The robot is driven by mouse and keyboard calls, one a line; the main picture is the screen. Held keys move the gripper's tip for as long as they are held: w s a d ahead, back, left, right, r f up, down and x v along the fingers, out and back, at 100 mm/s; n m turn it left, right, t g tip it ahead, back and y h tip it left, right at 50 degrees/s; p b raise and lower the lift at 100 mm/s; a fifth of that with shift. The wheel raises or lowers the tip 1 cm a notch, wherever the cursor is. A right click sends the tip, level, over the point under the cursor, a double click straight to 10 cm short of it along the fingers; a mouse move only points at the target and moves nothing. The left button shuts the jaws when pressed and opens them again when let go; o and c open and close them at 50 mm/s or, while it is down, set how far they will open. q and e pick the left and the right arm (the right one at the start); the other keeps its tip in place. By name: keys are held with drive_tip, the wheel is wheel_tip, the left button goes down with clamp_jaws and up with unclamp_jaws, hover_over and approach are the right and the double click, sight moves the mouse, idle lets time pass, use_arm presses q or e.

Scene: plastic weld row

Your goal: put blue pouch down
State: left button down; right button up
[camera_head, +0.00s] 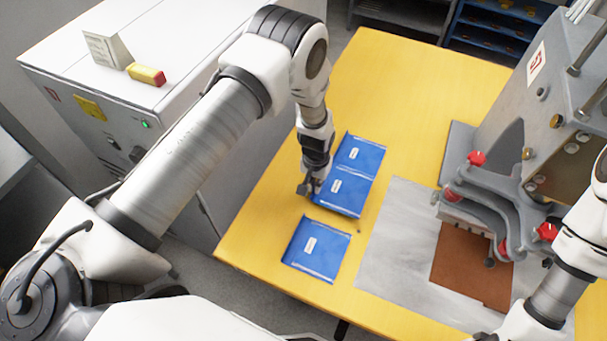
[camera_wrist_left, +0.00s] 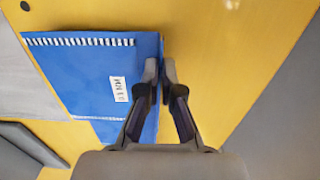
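A blue pouch (camera_head: 345,189) with a white label lies at or just above the yellow table, its far edge against another blue pouch (camera_head: 362,153). My left gripper (camera_head: 312,187) is at its left edge. In the left wrist view the labelled pouch (camera_wrist_left: 85,75) has its edge between the close-set fingertips (camera_wrist_left: 160,68), which look shut on it. Part of the second pouch (camera_wrist_left: 108,131) shows beyond it. A third blue pouch (camera_head: 318,250) lies flat and apart, nearer the front. My right arm is at the right; its gripper is not in view.
The yellow table (camera_head: 390,85) is clear behind the pouches. A grey plate (camera_head: 393,240) lies right of them, beside a grey press (camera_head: 545,110) with red knobs and a brown pad (camera_head: 465,265). A white cabinet (camera_head: 110,90) stands left of the table.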

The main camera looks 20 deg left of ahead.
use_arm(q)
drive_tip(key=shift+s+d+f+b, duration=0.1)
drive_tip(key=shift+d+f+b, duration=0.05)
drive_tip(key=shift+f+b, duration=0.45)
drive_tip(key=shift+s+d+f+b, duration=0.1)
drive_tip(key=shift+f+b, duration=0.25)
drive_tip(key=shift+f, duration=0.3)
drive_tip(key=shift+s+d+f, duration=0.1)
drive_tip(key=shift+d+f, duration=0.1)
drive_tip(key=shift+d, duration=0.05)
drive_tip(key=shift+r, duration=0.15)
drive_tip(key=shift+a+f, duration=0.3)
drive_tip(key=c, duration=1.4)
unclamp_jaws()
drive_tip(key=shift+c, duration=0.2)
drive_tip(key=shift+o, duration=0.6)
drive_tip(key=shift+r, duration=0.1)
drive_tip(key=shift+d, duration=0.15)
drive_tip(key=shift+r, duration=0.1)
